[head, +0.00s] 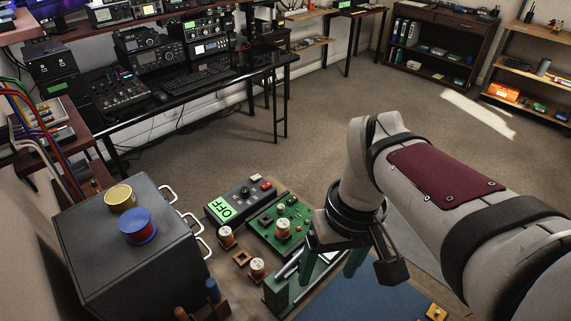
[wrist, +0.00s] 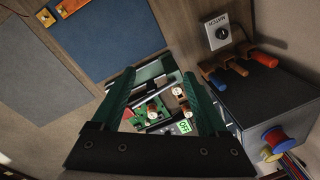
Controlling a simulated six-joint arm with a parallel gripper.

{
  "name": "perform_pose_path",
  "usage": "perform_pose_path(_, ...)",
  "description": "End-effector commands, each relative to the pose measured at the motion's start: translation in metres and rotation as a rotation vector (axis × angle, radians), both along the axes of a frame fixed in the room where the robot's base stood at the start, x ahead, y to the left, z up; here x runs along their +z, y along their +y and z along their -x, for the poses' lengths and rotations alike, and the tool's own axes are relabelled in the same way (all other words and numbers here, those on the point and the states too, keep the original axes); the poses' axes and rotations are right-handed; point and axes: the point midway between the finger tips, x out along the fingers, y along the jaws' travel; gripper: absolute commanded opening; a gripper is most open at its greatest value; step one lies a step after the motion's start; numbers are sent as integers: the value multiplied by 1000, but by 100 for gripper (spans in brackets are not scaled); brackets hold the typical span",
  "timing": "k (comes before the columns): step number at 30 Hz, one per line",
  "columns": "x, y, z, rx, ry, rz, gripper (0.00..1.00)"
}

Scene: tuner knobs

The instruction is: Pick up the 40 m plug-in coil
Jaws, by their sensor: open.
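Several small coils with white tops and copper-brown sides stand on the bench. In the head view one coil (head: 283,229) is on the green circuit board (head: 268,240). Another coil (head: 227,237) stands left of the board, and a third coil (head: 257,270) stands nearer the front. Their labels are too small to read, so I cannot tell which is the 40 m one. My gripper (head: 330,267) is open, with green fingers pointing down, right of the coils. In the wrist view the coils (wrist: 179,92) show small between the fingers of my gripper (wrist: 172,76). Nothing is between the fingertips.
A dark grey box (head: 130,255) with handles stands at left, carrying yellow and blue spools (head: 137,227). A panel reading OFF (head: 226,208) is behind the coils. An empty wooden socket block (head: 243,257) sits between two coils.

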Motion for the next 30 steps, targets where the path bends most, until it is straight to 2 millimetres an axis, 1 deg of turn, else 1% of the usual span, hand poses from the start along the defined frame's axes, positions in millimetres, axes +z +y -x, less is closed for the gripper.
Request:
perform_pose_path(1,2,9,-48,245,-16,12,77)
perform_pose_path(2,2,15,-75,408,-31,19,77)
perform_pose_path(3,-2,24,-109,615,-49,28,77)
perform_pose_path(5,-13,37,-153,897,-69,40,77)
perform_pose_path(6,-22,46,-176,1058,-78,47,77)
perform_pose_path(9,-42,63,-215,1356,-93,59,77)
perform_pose_path(11,-50,69,-226,1458,-97,64,77)
perform_pose_path(13,-59,72,-232,1517,-98,66,77)
perform_pose_path(14,-64,72,-233,1526,-97,65,77)
perform_pose_path(16,-82,72,-232,1531,-95,64,77)
perform_pose_path(21,-131,72,-232,1528,-96,64,77)
perform_pose_path(24,-150,72,-232,1526,-98,65,77)
perform_pose_path(28,-166,72,-231,1525,-100,66,77)
perform_pose_path(30,-181,73,-229,1525,-98,65,77)
